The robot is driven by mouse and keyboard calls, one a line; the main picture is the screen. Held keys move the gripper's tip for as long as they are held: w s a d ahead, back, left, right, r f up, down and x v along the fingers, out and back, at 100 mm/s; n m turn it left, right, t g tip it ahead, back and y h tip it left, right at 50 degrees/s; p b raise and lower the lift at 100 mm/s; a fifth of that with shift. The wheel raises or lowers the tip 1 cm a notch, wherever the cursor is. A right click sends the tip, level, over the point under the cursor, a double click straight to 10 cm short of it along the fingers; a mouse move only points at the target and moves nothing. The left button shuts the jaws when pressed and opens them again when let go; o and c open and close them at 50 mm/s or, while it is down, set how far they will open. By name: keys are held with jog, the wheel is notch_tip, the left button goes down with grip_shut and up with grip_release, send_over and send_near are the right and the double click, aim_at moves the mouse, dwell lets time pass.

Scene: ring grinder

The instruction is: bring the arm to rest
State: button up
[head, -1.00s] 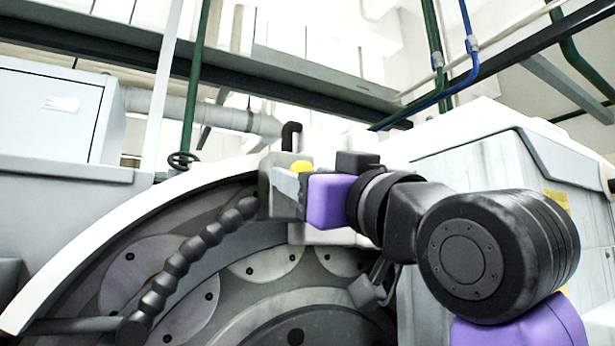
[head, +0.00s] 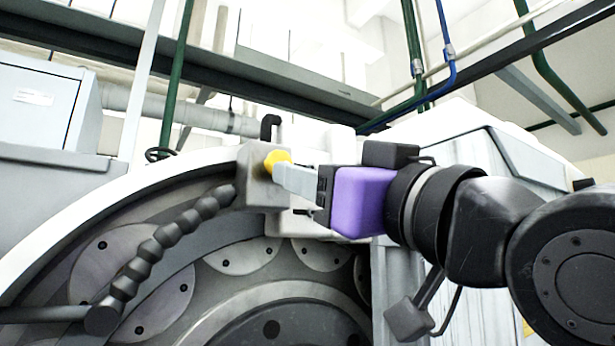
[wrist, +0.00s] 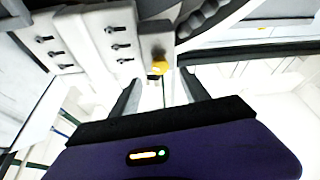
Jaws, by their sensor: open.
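My gripper (head: 297,183) has a purple body and grey fingers, and it points left toward a yellow knob (head: 277,160) on a grey block (head: 256,182) of the grinder. In the head view the fingertips overlap the knob's edge; whether they touch it is hard to tell. In the wrist view the two fingers of my gripper (wrist: 160,92) stand apart with nothing between them. There the yellow knob (wrist: 159,67) lies just beyond the fingertips. My arm reaches in from the right.
The grinder's round disc plate (head: 220,290) fills the lower middle. A black segmented hose (head: 150,250) runs beside the block. A pale cabinet (head: 40,110) stands at left, a white machine housing (head: 450,150) at right. Beams and pipes cross above.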

dwell(0.4)
notch_tip(320, 180, up, 4)
jog(key=s+d+t+y, duration=0.2)
jog(key=w+d+f+m+t+h, duration=0.2)
jog(key=d+f+m+t+h, duration=0.15)
jog(key=f, duration=0.55)
jog(key=w+d+f+m+t+h, duration=0.2)
jog(key=d+f+m+h, duration=0.15)
jog(key=f, duration=0.55)
jog(key=s+d+f+m+h, duration=0.1)
jog(key=s+d+f+h, duration=0.15)
jog(key=f, duration=0.75)
jog(key=s+d+f+m+h, duration=0.1)
jog(key=s+d+f+h, duration=0.15)
jog(key=f, duration=0.75)
jog(key=s+d+f+g+h, duration=0.1)
jog(key=s+d+f+g, duration=0.1)
jog(key=s+f, duration=0.8)
jog(key=s+d+f+g+h, duration=0.1)
jog(key=s+f+g, duration=0.4)
jog(key=s+f, duration=0.5)
jog(key=s+d+f+g+h, duration=0.1)
jog(key=s+d+f+g, duration=0.2)
jog(key=s+f, duration=0.7)
jog(key=shift+s+d, duration=0.2)
jog(key=shift+s, duration=0.5)
